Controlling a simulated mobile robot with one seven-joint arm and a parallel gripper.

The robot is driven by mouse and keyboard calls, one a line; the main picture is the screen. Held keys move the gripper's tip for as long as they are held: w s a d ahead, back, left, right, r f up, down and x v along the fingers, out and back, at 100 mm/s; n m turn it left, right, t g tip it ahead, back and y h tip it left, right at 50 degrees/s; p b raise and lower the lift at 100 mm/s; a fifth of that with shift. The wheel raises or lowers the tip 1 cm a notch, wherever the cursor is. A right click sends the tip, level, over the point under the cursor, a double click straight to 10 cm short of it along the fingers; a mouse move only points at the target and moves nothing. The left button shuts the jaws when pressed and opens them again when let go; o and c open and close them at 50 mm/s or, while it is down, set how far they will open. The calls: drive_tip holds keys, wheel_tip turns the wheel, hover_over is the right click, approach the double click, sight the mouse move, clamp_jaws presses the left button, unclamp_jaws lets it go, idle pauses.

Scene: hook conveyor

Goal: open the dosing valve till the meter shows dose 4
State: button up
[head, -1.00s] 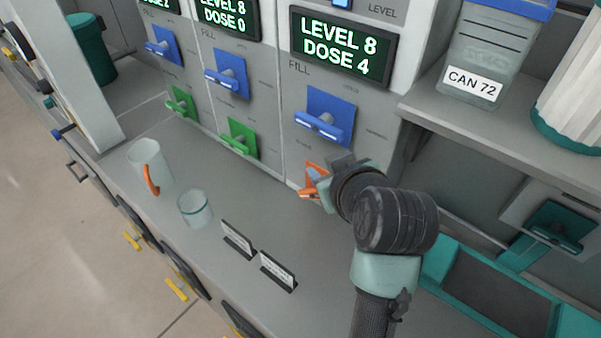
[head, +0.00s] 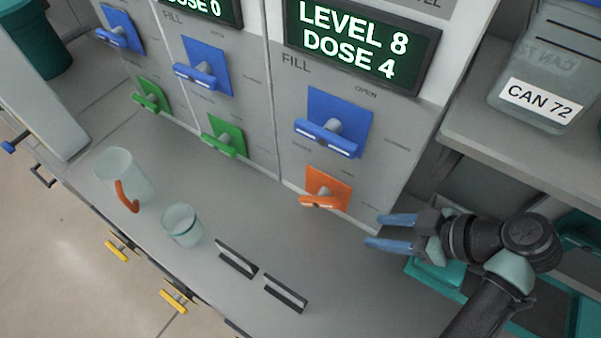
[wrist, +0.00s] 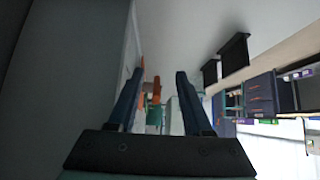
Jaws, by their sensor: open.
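The meter (head: 355,42) on the right-hand panel reads LEVEL 8, DOSE 4. Below it are a blue valve handle (head: 327,137) on a blue plate, by the word FILL, and an orange valve handle (head: 323,201) on an orange plate. Both handles lie roughly crosswise. My gripper (head: 392,232) is open and empty, to the right of the orange valve and apart from it. In the wrist view, the open fingers (wrist: 157,90) show with nothing between them; orange and green shapes lie beyond.
A clear mug (head: 126,178) with an orange handle and a glass (head: 182,225) stand on the counter at left. Two small label stands (head: 236,258) are near the front edge. Other panels carry blue and green valves (head: 224,137). A CAN 72 container (head: 545,75) sits on the right shelf.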

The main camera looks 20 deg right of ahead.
sight(324, 199)
drive_tip(key=w+a+p, duration=0.1)
drive_tip(key=w+a, duration=0.1)
drive_tip(key=w, duration=0.1)
drive_tip(key=w+a, duration=0.3)
drive_tip(key=w+a+p, duration=0.1)
drive_tip(key=w+a, duration=0.1)
drive_tip(key=w, duration=0.1)
drive_tip(key=shift+w+a+r+p, duration=0.1)
drive_tip(key=shift+w+a+p, duration=0.05)
drive_tip(key=shift+p, duration=0.15)
drive_tip(key=x, duration=0.4)
drive_tip(key=shift+w+a+f, duration=0.25)
drive_tip(key=shift+w+f, duration=0.2)
clamp_jaws()
